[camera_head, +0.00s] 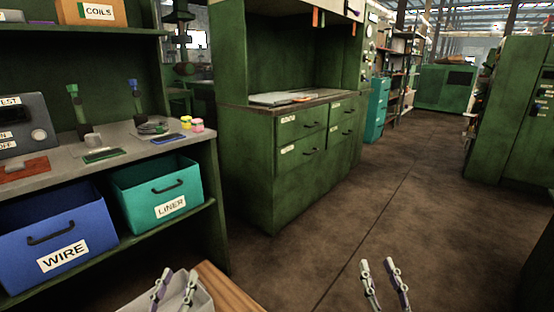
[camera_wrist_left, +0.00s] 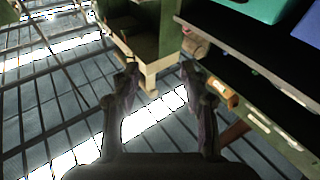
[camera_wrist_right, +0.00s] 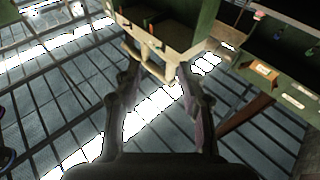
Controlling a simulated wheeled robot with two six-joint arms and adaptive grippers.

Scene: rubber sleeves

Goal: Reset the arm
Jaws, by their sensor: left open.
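My left gripper (camera_head: 176,280) is at the bottom edge of the head view, in front of a pale box and a wooden edge. Its two fingers stand apart with nothing between them, and it also shows open in the left wrist view (camera_wrist_left: 160,70). My right gripper (camera_head: 379,266) is at the bottom right of the head view over the brown floor. Its fingers are apart and empty, as the right wrist view (camera_wrist_right: 159,68) also shows. Both grippers point upward, clear of the bench and cabinets. Most of both arms is out of view.
A grey-topped bench (camera_head: 62,155) stands at left with small pink and yellow pieces (camera_head: 197,125) on it. A blue WIRE bin (camera_head: 90,215) and a teal LINER bin (camera_head: 130,195) sit below. A green drawer cabinet (camera_head: 245,175) stands behind. The floor (camera_head: 400,215) at right is clear.

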